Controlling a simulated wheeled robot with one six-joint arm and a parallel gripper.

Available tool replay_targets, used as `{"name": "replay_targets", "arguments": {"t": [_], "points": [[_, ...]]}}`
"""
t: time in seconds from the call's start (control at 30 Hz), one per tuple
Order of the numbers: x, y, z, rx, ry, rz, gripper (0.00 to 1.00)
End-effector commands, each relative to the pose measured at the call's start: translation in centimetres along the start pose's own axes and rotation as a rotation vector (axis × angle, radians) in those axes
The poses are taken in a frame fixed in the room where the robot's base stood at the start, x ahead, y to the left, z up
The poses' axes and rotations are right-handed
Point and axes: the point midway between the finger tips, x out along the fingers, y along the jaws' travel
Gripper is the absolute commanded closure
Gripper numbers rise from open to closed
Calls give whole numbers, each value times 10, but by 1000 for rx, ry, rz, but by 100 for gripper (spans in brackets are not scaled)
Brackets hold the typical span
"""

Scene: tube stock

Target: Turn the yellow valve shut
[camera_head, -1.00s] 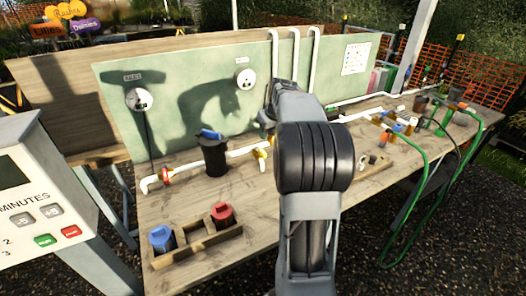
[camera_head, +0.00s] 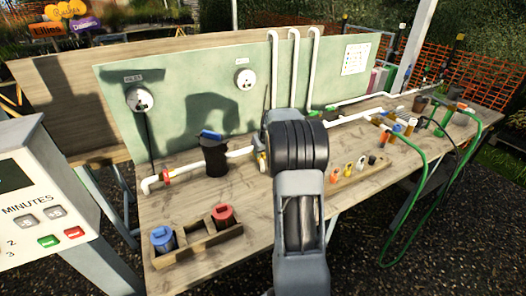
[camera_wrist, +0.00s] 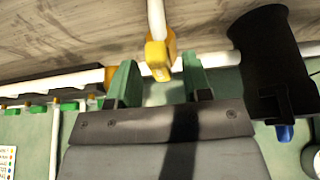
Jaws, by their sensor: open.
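The yellow valve (camera_wrist: 160,55) sits on a white pipe run. In the wrist view it lies between the tips of my gripper's two green fingers (camera_wrist: 159,68). The fingers are open, one on each side, with a visible gap to the valve. I cannot tell how deep the valve sits between them. In the head view a small yellow part of the valve (camera_head: 262,161) shows at the left edge of my arm.
A black canister with a blue top (camera_head: 214,157) stands left of the valve, close by in the wrist view (camera_wrist: 270,60). A wooden holder with blue and red cups (camera_head: 195,246) is at front left. The green backboard (camera_head: 190,80) rises behind. A green hose (camera_head: 425,170) loops at right.

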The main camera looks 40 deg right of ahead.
Motion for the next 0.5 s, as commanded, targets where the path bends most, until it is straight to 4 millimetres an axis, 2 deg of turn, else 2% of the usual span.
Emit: {"name": "replay_targets", "arguments": {"t": [0.17, 0.5], "points": [[0, 0, 0, 0, 0, 0, 55], [0, 0, 0, 0, 0, 0, 88]]}}
